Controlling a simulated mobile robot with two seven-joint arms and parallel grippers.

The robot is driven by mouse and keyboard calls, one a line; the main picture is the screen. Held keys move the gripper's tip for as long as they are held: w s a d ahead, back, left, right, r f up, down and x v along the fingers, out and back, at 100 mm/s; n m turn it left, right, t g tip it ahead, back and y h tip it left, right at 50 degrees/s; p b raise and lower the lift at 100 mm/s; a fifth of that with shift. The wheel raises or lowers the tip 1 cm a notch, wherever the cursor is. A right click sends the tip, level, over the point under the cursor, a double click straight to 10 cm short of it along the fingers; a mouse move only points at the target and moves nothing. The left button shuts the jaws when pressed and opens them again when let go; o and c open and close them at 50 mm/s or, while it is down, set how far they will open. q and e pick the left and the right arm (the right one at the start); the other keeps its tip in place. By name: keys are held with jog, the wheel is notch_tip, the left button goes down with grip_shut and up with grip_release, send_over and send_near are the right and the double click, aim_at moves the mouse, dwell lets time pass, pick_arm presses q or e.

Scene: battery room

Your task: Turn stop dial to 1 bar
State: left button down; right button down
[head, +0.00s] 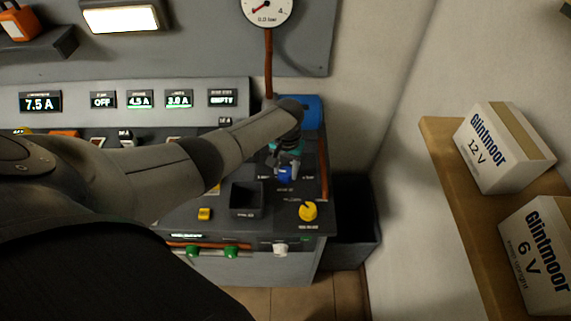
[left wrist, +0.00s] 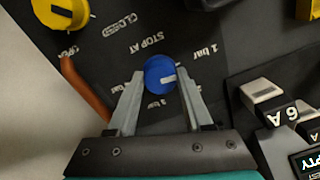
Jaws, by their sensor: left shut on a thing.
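The blue stop dial (left wrist: 160,73) sits on the dark panel under the words "STOP AT" in the left wrist view. Its white mark points to the right in that view. A "1 bar" label (left wrist: 207,52) is printed up and right of it; other bar labels are partly hidden by the fingers. My left gripper (left wrist: 158,82) is shut on the dial, one finger on each side. In the head view the gripper (head: 287,163) reaches down onto the blue dial (head: 285,175). My right gripper is not in view.
A round gauge (head: 265,8) on the wall reads 0.0 bar. A yellow knob (head: 308,211) and an open black box (head: 246,198) are in front of the dial. A shelf (head: 450,165) with white battery boxes (head: 503,148) stands at the right.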

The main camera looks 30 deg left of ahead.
aim_at(288, 172)
pick_arm(q)
jog(key=shift+r+n+p, duration=0.1)
jog(key=shift+n+p, duration=0.2)
jog(key=shift+n, duration=0.3)
jog(key=shift+w, duration=0.1)
jog(key=shift+c, duration=1.5)
grip_release()
jog(key=shift+r+p, duration=0.3)
notch_tip(288, 172, up, 15)
jog(key=p, duration=0.3)
jog(key=shift+d+f+p, duration=0.2)
jog(key=shift+p, duration=0.15)
